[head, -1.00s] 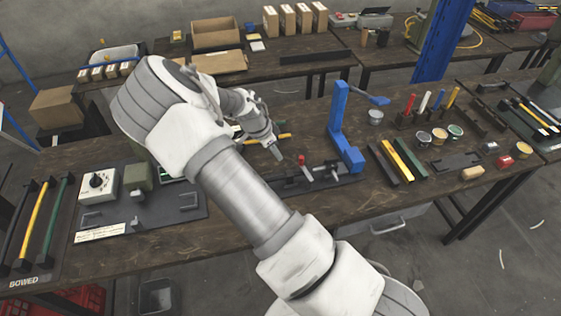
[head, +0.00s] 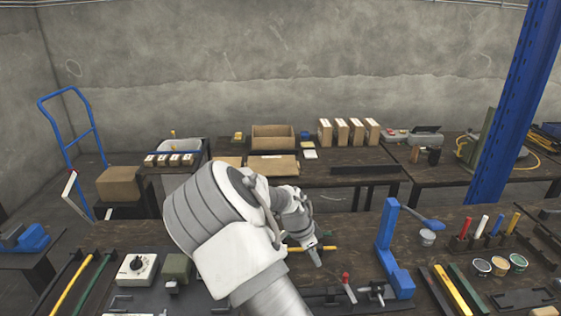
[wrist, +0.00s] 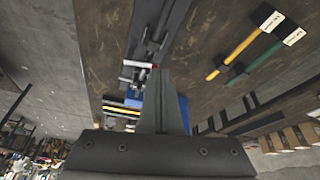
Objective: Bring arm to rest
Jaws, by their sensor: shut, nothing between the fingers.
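My white and grey arm bends over the near dark wooden bench in the head view. My gripper (head: 317,257) hangs above that bench, left of the blue upright press frame (head: 388,245). In the wrist view my gripper (wrist: 158,75) shows its dark fingers together, with nothing held between them. A small fixture with a red-topped lever (head: 347,285) stands on the bench below and right of the gripper. No contact between gripper and bench shows.
Red, white, blue and yellow-handled tools (head: 490,226) stand in a rack at right. Yellow and green-handled tools (wrist: 245,57) lie on the bench in the wrist view. A blue column (head: 515,105) rises at right.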

